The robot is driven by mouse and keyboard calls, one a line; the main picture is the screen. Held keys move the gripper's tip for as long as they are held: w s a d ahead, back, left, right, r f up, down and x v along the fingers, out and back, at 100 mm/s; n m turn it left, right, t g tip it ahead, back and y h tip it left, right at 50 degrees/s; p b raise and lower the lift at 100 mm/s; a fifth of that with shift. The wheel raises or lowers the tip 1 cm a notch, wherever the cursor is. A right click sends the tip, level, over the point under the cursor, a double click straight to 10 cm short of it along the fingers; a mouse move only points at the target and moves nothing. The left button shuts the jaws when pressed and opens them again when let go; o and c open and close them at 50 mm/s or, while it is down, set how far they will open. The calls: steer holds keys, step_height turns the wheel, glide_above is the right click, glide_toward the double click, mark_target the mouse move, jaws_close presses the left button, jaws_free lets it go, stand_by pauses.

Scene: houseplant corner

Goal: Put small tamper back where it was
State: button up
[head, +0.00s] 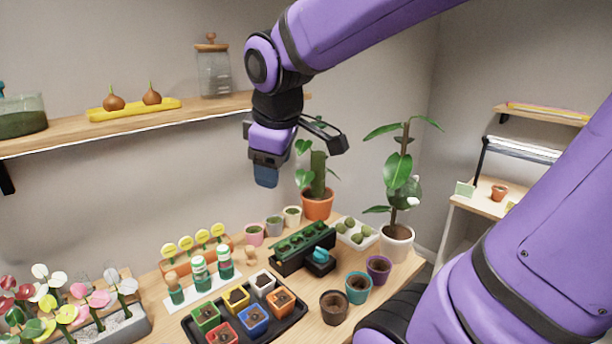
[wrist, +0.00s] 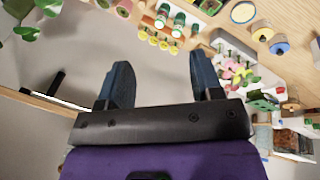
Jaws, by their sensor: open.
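I cannot tell for certain which thing is the small tamper. A small pale wooden piece (head: 250,256) stands on the table right of the white strip (head: 188,298). A wooden-knobbed piece with a green lower part (head: 173,288) stands at the strip's left end, beside two white-and-green bottles (head: 198,272). My gripper (head: 266,178) is high above the table, in front of the wall and clear of everything. In the wrist view its two dark fingers (wrist: 160,82) are apart with nothing between them.
A black tray (head: 296,333) holds several coloured pots. A green-and-black rack (head: 300,250) stands behind it, with loose pots to its right. Potted plants (head: 317,203) stand at the back. A wall shelf (head: 60,138) is left of my gripper. Coloured flowers (head: 62,310) fill the left.

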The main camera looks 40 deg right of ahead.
steer(key=s+a+r+m+t+y, duration=0.1)
steer(key=s+m, duration=0.6)
steer(key=s, duration=0.2)
steer(key=shift+s+a, duration=0.15)
steer(key=shift+s, duration=0.2)
